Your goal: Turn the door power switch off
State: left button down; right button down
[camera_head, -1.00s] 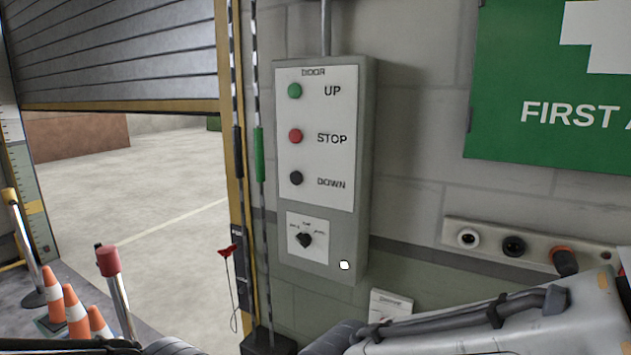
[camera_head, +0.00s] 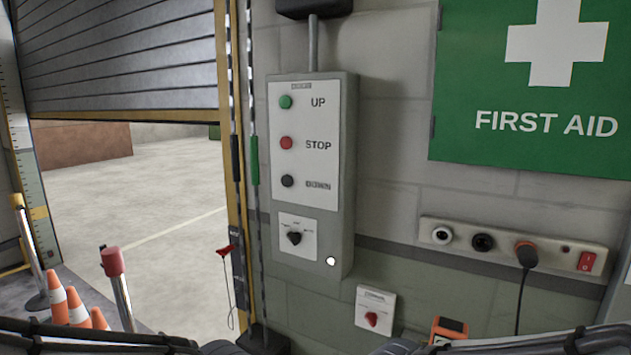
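The grey door control box (camera_head: 347,170) hangs on the wall at centre, with a green UP button (camera_head: 285,102), a red STOP button (camera_head: 286,143) and a black DOWN button (camera_head: 287,181). Below them a small white plate carries a black rotary knob (camera_head: 294,238), its tip pointing down; its labels are too small to read. Lower right, a separate white plate (camera_head: 375,296) carries a red rotary knob (camera_head: 371,319); its heading is unreadable. I cannot tell which knob is the door power switch. Only parts of my arms show along the bottom edge; neither gripper is visible.
A socket strip (camera_head: 455,228) with a plugged-in cable and a red rocker switch (camera_head: 587,262) is at right, below a green first aid sign (camera_head: 470,90). An orange device (camera_head: 449,330) sits low. Traffic cones (camera_head: 77,308) and a red-topped post (camera_head: 113,262) stand left.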

aim_at(294, 238)
jog(key=u, duration=0.05)
jog(key=k, duration=0.5)
jog(key=u, duration=1.7)
jog(key=i, duration=1.05)
jog(key=z, duration=2.15)
